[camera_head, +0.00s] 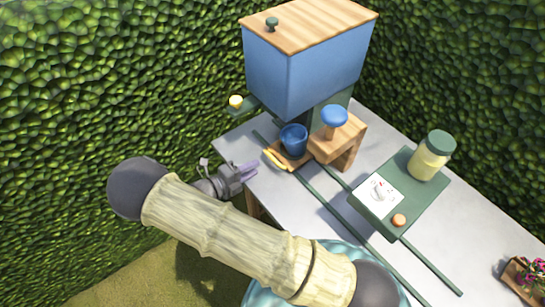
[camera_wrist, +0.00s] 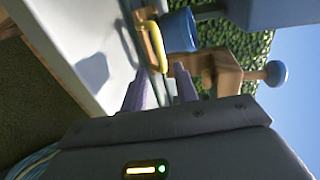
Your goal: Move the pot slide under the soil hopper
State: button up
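The soil hopper (camera_head: 290,75) is a big blue box with a wooden lid, standing at the table's far end. The pot slide (camera_head: 298,160) is a small wooden plate on dark rails, with a yellow handle (camera_head: 274,160) at its left edge. A blue pot (camera_head: 293,138) stands on it, just below the hopper's lower front corner in the picture. The handle (camera_wrist: 152,45) and pot (camera_wrist: 180,30) also show in the wrist view. My gripper (camera_head: 254,169) is open and empty, left of the handle. In the wrist view its fingers (camera_wrist: 160,88) point toward the handle, apart from it.
A wooden block with a blue knob (camera_head: 334,116) stands right of the slide. A green platform (camera_head: 412,185) carries a jar (camera_head: 431,157), a card and an orange button. A flower box (camera_head: 525,279) sits at the lower right. Hedges rise behind the table.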

aim_at(273, 157)
jog(key=p+x, duration=0.1)
jog(key=x, duration=0.8)
grip_shut()
